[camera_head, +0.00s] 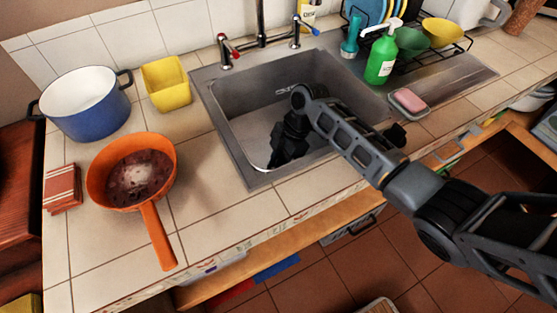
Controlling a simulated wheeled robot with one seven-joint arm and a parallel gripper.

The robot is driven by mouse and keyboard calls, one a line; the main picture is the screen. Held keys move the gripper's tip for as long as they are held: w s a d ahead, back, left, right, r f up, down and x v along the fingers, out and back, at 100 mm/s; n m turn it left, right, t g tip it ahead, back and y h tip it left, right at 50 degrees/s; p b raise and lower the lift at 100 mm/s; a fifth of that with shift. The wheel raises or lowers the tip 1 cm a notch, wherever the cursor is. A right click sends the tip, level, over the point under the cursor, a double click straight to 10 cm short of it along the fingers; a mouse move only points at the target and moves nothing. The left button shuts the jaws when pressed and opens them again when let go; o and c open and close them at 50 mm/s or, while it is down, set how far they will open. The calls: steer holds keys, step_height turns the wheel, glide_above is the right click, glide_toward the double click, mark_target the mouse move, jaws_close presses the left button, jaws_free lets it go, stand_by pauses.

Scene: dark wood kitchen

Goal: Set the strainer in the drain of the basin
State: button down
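The grey metal basin (243,97) is set into the tiled counter at the middle of the view. My arm reaches into it from the right, and my gripper (275,165) points down low inside the basin, near its front part. The fingers are dark and small here, so I cannot tell whether they are open or shut, or whether they hold anything. I cannot make out the strainer. The drain is not visible either; my gripper and arm cover part of the basin floor. A pale curved edge (257,166) shows on the floor left of my gripper.
An orange pan (157,237), blue pot (92,120), yellow container (167,83) and red-brown stack (62,188) stand left. A tap (261,22) rises behind. A green bottle (380,62), pink sponge (409,100) on a dish and a dish rack (437,57) are right.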

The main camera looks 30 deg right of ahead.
steer(key=shift+f, duration=0.2)
steer(key=c, duration=1.1)
jaws_free()
steer(key=shift+r, duration=0.1)
steer(key=shift+o, duration=0.2)
steer(key=v, duration=1.2)
steer(key=shift+r+b, duration=0.2)
steer(key=shift+b, duration=0.2)
